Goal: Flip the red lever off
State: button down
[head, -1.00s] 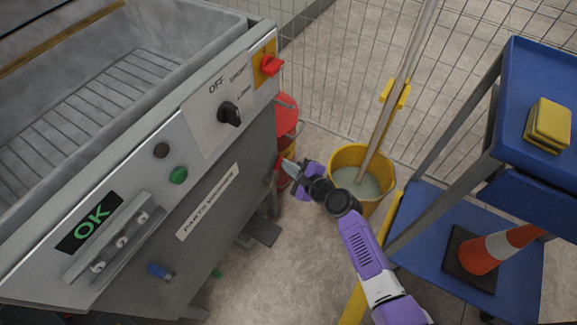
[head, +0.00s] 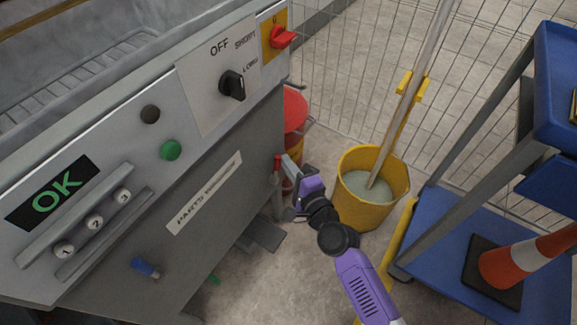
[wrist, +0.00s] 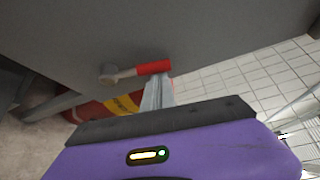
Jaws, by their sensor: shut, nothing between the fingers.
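A lever with a red grip (wrist: 153,67) and a metal pivot shows in the wrist view, on the underside or side of the grey machine. The grip points right from the pivot and lies roughly level in that picture. The same red lever (head: 278,163) is small at the machine's right end in the head view. My gripper (head: 290,162) is shut and empty, just right of the lever. In the wrist view its closed fingertips (wrist: 158,80) reach close beneath the right end of the grip. I cannot tell whether they touch it.
A red rotary switch (head: 283,36) sits on a yellow plate on the panel, above a black selector knob (head: 233,84). A red container (head: 295,110) stands behind the lever.

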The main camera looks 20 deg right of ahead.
jog(key=shift+s+a+r+n+t+b, duration=0.1)
jog(key=shift+s+a+n+t+b, duration=0.25)
jog(key=shift+n+b, duration=0.3)
dwell(0.4)
jog(key=shift+s+a+b, duration=0.15)
jog(key=shift+a+b, duration=0.3)
jog(key=shift+b, duration=0.15)
dwell(1.3)
